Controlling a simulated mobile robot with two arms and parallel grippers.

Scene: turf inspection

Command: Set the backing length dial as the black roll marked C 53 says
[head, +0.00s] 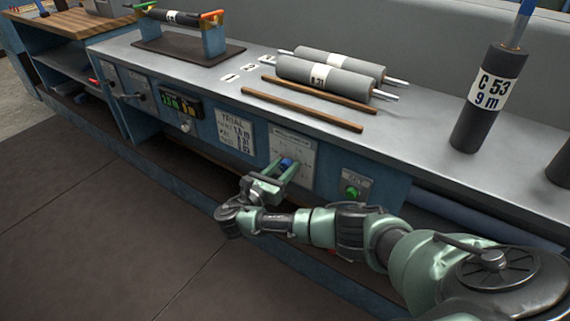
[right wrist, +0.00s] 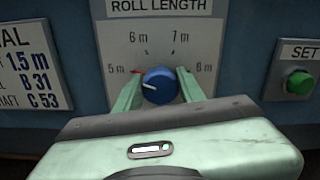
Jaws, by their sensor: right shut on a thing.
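The black roll (head: 478,124) stands upright on the bench at the right; its white label (head: 490,94) reads "C 53" and "9 m". The blue dial (right wrist: 158,86) sits on a plate headed "ROLL LENGTH" (right wrist: 158,35). Marks 5 m, 6 m, 7 m and one that looks like 8 m surround it. Its white pointer (right wrist: 149,87) points left, near 5 m. My right gripper (right wrist: 160,88) is shut on the dial, a finger on each side; in the head view the gripper (head: 284,172) partly covers the dial (head: 287,163). My left gripper is out of view.
A green SET button (right wrist: 299,83) is right of the dial plate. A trial card (head: 236,130) and a small lit display (head: 180,105) are to its left. Grey rolls (head: 325,75) and wooden strips (head: 310,104) lie on the bench. A stand (head: 214,42) holds another black roll.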

